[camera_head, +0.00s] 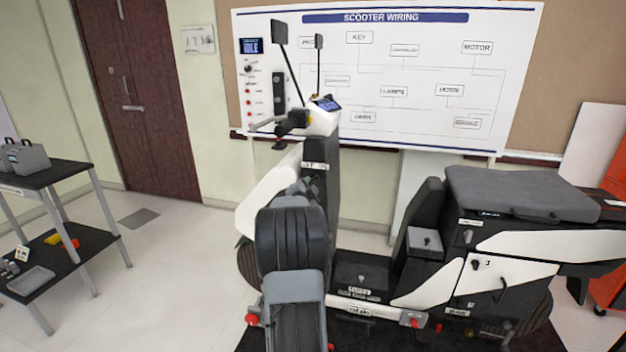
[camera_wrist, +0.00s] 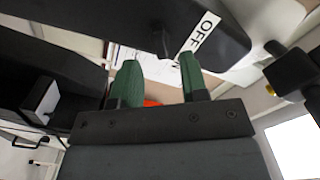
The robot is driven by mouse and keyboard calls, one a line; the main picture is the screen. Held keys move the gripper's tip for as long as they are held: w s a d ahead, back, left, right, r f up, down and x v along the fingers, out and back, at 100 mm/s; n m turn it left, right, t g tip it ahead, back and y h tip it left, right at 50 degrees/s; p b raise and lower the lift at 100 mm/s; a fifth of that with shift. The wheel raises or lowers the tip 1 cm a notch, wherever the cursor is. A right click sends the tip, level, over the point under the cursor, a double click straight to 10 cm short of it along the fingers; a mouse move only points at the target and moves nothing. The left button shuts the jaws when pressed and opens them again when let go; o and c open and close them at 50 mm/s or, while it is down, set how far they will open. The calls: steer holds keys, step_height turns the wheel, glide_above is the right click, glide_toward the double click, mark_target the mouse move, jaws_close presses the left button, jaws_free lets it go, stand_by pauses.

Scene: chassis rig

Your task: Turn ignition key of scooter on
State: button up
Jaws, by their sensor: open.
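The scooter (camera_head: 336,270) stands in front of me, white and black, with its handlebar at the upper left. A white label strip (camera_head: 315,166) is on its dark front column; in the wrist view the label (camera_wrist: 198,35) reads OFF. A small dark part (camera_wrist: 160,40) sticks out of the black panel beside the label; it may be the ignition key, but its shape is unclear. My gripper (camera_wrist: 159,62) is open, with two green fingers pointing toward this part. The part shows between and beyond the fingertips, apart from them. In the head view my arm hides most of the gripper.
A wiring board (camera_head: 400,75) hangs on the wall behind the scooter. A black cart (camera_head: 60,172) with a grey case (camera_head: 28,158) stands at left. The scooter's seat (camera_head: 520,192) is at right. Floor between cart and scooter is clear.

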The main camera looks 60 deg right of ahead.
mark_target(313, 181)
steer(key=shift+p+x, duration=0.35)
steer(key=shift+x, duration=2.15)
steer(key=c, duration=0.7)
steer(key=shift+f+m+b, duration=0.15)
steer(key=shift+m+b, duration=0.15)
steer(key=shift+b, duration=0.35)
steer(key=shift+m+b, duration=0.3)
steer(key=shift+b, duration=0.3)
steer(key=shift+r, duration=0.25)
steer(key=o, duration=0.7)
steer(key=shift+a+f, duration=0.1)
